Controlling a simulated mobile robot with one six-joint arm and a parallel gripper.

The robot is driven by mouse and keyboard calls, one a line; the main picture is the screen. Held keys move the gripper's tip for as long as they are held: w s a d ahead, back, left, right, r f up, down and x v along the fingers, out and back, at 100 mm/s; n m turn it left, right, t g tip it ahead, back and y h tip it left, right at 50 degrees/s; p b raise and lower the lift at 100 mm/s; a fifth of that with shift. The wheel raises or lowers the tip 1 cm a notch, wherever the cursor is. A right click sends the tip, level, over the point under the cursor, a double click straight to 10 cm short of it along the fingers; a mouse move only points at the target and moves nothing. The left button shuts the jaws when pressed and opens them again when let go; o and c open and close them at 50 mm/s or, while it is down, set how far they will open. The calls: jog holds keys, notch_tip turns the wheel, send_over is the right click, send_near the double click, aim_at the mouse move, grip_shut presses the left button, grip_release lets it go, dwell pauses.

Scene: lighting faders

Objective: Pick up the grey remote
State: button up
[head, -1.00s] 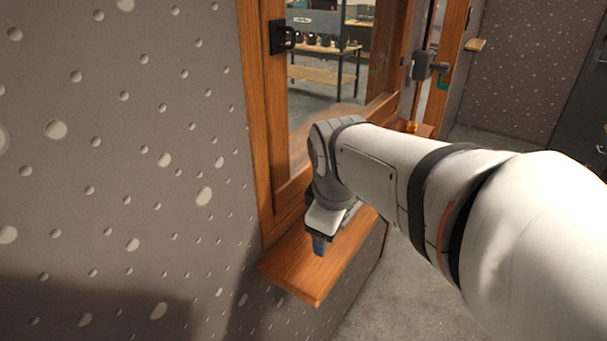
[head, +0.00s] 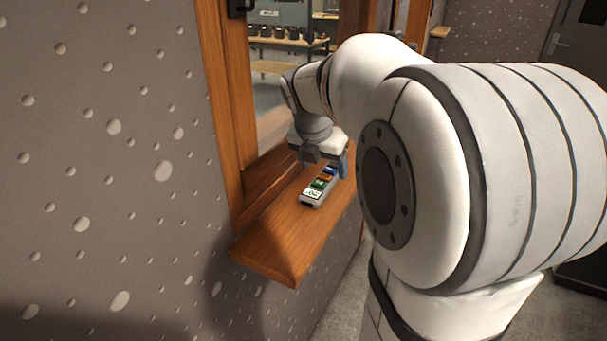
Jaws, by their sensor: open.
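The grey remote (head: 313,199) lies on the wooden window sill, with coloured labels in green, orange and blue and a white one at its near end. My gripper (head: 325,165) is open, with its fingers pointing down at the far end of the remote. One finger shows on the left and a blue-tipped one on the right. The far end of the remote is partly hidden by the gripper. I cannot tell how high the fingertips are above the sill.
The wooden sill (head: 275,250) has bare room in front of the remote. A wooden window frame (head: 228,110) and a speckled grey wall (head: 100,150) stand on the left. Through the window, a shelf (head: 285,45) holds several dark pots.

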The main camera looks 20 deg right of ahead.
aim_at(324, 178)
jog(key=x, duration=0.5)
jog(key=shift+w+a, duration=0.2)
jog(key=shift+w, duration=0.05)
jog(key=shift+c, duration=0.3)
jog(key=c, duration=1.1)
